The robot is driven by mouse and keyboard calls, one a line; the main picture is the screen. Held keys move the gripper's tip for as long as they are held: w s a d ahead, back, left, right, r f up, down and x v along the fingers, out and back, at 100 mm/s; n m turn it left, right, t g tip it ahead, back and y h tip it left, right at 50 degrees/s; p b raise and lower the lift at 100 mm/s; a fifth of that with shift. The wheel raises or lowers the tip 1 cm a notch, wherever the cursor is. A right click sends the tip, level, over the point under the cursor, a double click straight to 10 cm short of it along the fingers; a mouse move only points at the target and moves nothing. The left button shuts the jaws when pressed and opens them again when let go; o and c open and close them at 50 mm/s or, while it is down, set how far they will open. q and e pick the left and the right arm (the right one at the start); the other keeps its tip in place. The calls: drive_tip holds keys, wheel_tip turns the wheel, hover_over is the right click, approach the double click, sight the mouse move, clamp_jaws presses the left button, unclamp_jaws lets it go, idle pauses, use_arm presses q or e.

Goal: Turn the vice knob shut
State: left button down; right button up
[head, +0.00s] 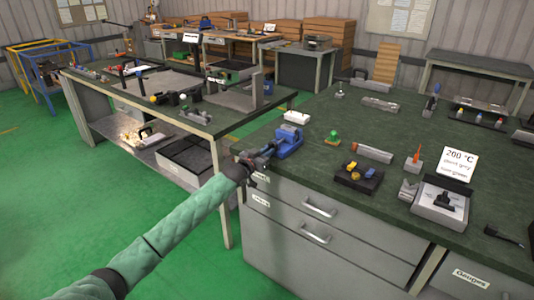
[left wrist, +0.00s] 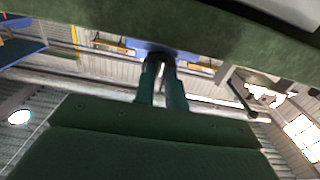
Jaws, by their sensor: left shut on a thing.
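The blue vice (head: 289,140) stands on the dark green bench top near its left front corner. My left gripper (head: 266,155) reaches in from the left at the near side of the vice, just beyond the bench edge. It is shut on the vice knob, which its fingers mostly hide. In the left wrist view, the two fingers of the left gripper (left wrist: 161,62) point up at a blue part of the vice (left wrist: 150,47) under the bench edge. The angle of the knob cannot be told. My right gripper is not in view.
The bench (head: 320,128) has grey drawers below. Another bench (head: 95,82) is at the left. Green floor lies open at the lower left.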

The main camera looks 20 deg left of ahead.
use_arm(q)
drive_tip(key=shift+f, duration=0.3)
drive_tip(key=c, duration=1.4)
unclamp_jaws()
drive_tip(key=shift+c, duration=0.2)
drive_tip(key=shift+r, duration=0.15)
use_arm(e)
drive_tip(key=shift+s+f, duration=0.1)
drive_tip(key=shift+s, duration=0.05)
use_arm(q)
drive_tip(key=shift+s, duration=0.15)
